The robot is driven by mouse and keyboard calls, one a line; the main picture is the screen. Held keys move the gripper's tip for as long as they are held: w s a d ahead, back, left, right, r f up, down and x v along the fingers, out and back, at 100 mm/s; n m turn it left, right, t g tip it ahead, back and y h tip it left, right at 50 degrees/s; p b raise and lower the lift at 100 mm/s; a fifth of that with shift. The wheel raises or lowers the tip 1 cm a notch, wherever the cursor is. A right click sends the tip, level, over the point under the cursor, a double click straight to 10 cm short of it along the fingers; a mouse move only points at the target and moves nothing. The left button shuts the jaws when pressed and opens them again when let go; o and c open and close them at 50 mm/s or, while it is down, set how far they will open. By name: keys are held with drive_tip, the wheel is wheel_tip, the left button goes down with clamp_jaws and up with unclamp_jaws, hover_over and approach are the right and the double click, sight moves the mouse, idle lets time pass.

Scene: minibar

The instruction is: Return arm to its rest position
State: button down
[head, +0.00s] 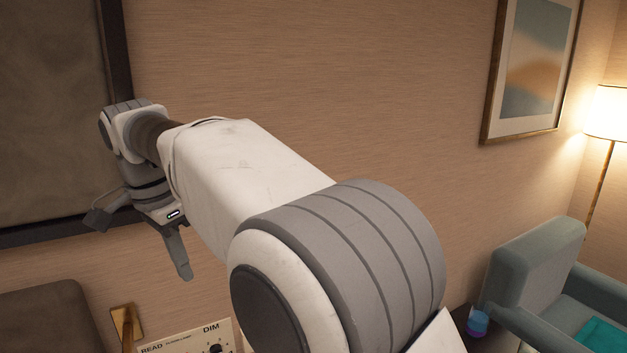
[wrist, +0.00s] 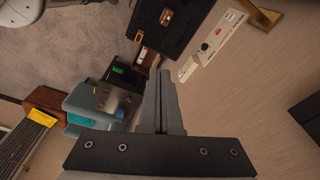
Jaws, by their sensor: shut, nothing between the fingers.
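My gripper (head: 185,272) hangs pointing down at the end of my outstretched arm, in the left of the head view, in front of the tan wall. In the wrist view my gripper's fingers (wrist: 161,75) lie together with nothing between them. My arm crosses the head view from lower right to upper left and hides part of the wall and what lies below it.
A switch panel (head: 190,340) is on the wall below my gripper; it also shows in the wrist view (wrist: 213,45). A dark framed panel (head: 50,110) is behind the wrist. A teal armchair (head: 535,275), lamp (head: 607,115) and picture (head: 533,65) are at right.

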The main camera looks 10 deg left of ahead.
drive_tip(key=d+r+n+t+y+b, duration=0.1)
drive_tip(key=d+r+n+t, duration=0.15)
drive_tip(key=d, duration=2.35)
drive_tip(key=s+d+f+n+t, duration=0.1)
drive_tip(key=s+d+f+n, duration=0.1)
drive_tip(key=s+d+f, duration=0.3)
drive_tip(key=s+d+f+n+b, duration=0.1)
drive_tip(key=s+d+f, duration=0.3)
drive_tip(key=s+d, duration=0.4)
drive_tip(key=d+n, duration=0.1)
drive_tip(key=d, duration=0.1)
drive_tip(key=shift+d+f+t, duration=0.3)
drive_tip(key=shift+f+t, duration=0.05)
drive_tip(key=shift+a, duration=0.2)
